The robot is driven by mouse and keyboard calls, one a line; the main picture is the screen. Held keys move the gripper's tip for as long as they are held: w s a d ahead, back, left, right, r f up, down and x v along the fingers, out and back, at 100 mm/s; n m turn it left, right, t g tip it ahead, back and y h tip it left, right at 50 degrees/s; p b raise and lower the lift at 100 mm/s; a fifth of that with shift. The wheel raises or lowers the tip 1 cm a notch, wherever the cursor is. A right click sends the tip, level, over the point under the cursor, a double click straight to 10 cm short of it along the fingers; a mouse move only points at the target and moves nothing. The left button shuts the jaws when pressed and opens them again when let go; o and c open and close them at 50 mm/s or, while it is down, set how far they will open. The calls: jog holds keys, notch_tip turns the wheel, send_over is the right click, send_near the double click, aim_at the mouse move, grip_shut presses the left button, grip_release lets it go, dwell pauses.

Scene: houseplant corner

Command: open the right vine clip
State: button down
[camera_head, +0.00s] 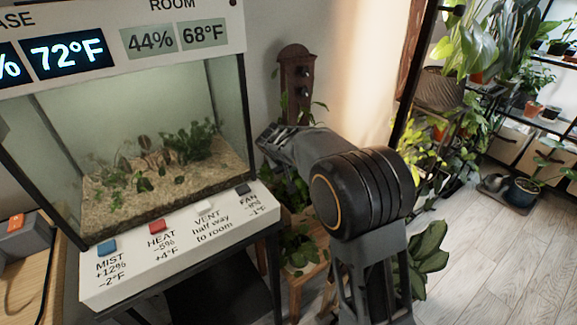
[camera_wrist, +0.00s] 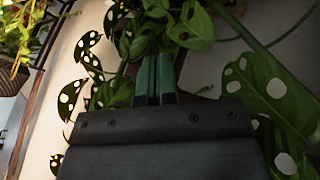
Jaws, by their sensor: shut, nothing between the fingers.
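My gripper (camera_wrist: 156,72) is shut and empty in the wrist view, its two green-grey fingers side by side and pointing up among vine leaves. Green leaves (camera_wrist: 191,25) hang just beyond the fingertips and partly cover what is behind them. In the head view a brown wooden post (camera_head: 296,72) with dark round knobs stands against the wall behind my arm. I cannot make out the right vine clip for certain in either view. In the head view my arm hides the lower part of the post and much of the plant there.
A glass terrarium (camera_head: 150,140) on a stand with several coloured buttons is to the left. Plant shelves (camera_head: 480,110) stand to the right. The wooden floor (camera_head: 500,250) at right is clear.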

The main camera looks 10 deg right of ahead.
jog(key=shift+b+x, duration=0.6)
jog(key=shift+x, duration=2.3)
jog(key=shift+a, duration=0.1)
jog(key=shift+s, duration=0.1)
